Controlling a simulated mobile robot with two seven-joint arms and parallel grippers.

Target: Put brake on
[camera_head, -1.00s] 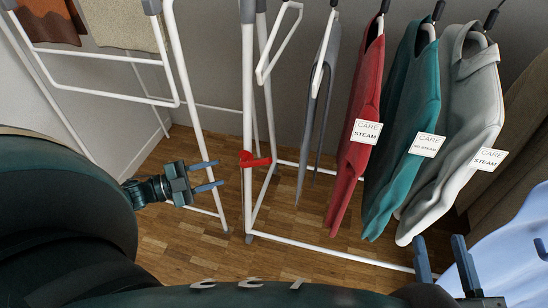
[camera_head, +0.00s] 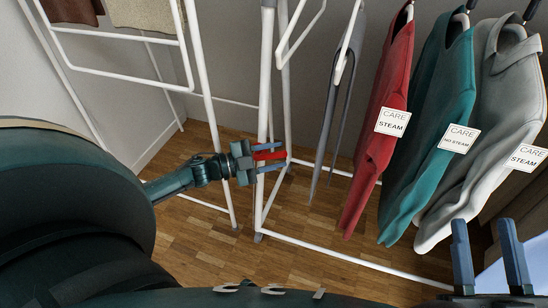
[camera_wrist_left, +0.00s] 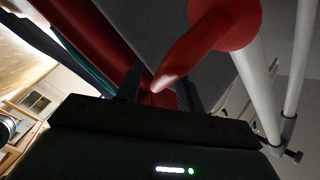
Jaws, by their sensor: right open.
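A small red brake lever (camera_head: 270,156) is at the lower part of a white rack post (camera_head: 265,95). My left gripper (camera_head: 270,157) is at the lever, with one blue finger above it and one below it in the head view. The left fingers are apart, with the lever between them. In the left wrist view the lever (camera_wrist_left: 195,47) runs from a round red hub (camera_wrist_left: 233,20) down between the two dark fingers; whether they touch it is unclear. My right gripper (camera_head: 488,258) is open and empty at the lower right.
A red garment (camera_head: 378,150), a teal one (camera_head: 430,140) and a grey one (camera_head: 490,130) hang to the right, with care tags. A white drying rack (camera_head: 120,60) holds cloths at the upper left. Wooden floor (camera_head: 190,235) is clear below.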

